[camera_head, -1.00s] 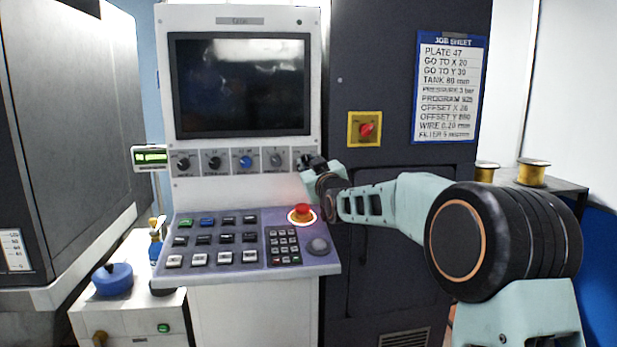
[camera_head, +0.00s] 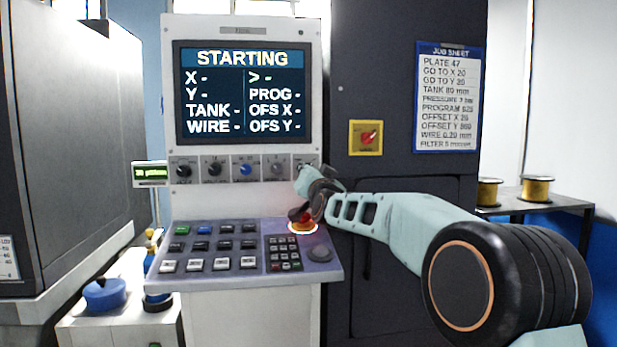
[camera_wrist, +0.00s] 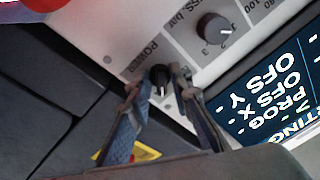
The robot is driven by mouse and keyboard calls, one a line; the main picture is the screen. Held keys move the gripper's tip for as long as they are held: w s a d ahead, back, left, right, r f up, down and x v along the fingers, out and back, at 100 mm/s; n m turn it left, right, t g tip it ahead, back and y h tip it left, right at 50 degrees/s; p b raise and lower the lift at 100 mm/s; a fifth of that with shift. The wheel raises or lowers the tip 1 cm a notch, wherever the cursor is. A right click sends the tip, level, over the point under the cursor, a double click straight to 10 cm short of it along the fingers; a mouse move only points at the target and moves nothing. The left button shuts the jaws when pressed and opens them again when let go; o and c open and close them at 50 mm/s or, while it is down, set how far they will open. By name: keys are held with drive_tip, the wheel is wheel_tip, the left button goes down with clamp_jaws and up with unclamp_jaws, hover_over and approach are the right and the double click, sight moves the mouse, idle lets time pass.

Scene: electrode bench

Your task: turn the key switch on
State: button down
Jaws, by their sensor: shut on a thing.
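The key switch (camera_wrist: 161,84) is a small black knob at the POWER label, on the panel strip under the screen. It shows between my fingertips in the wrist view, with a white mark on it. My gripper (camera_wrist: 157,79) is shut on it, one finger on each side. In the head view my gripper (camera_head: 301,172) is at the right end of the knob row and mostly hides the switch. The screen (camera_head: 242,142) is lit and reads STARTING, with blank values for X, Y, TANK and WIRE.
A red emergency button (camera_head: 303,226) with a bright ring sits just below my gripper. A red switch on a yellow plate (camera_head: 366,137) is to the right. Several knobs, including a blue one (camera_head: 245,169), are to the left. The keypad console (camera_head: 225,248) juts out below.

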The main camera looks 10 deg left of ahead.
drive_tip(key=shift+m, duration=0.6)
drive_tip(key=c, duration=1.7)
unclamp_jaws()
drive_tip(key=shift+c, duration=0.2)
drive_tip(key=v, duration=1.2)
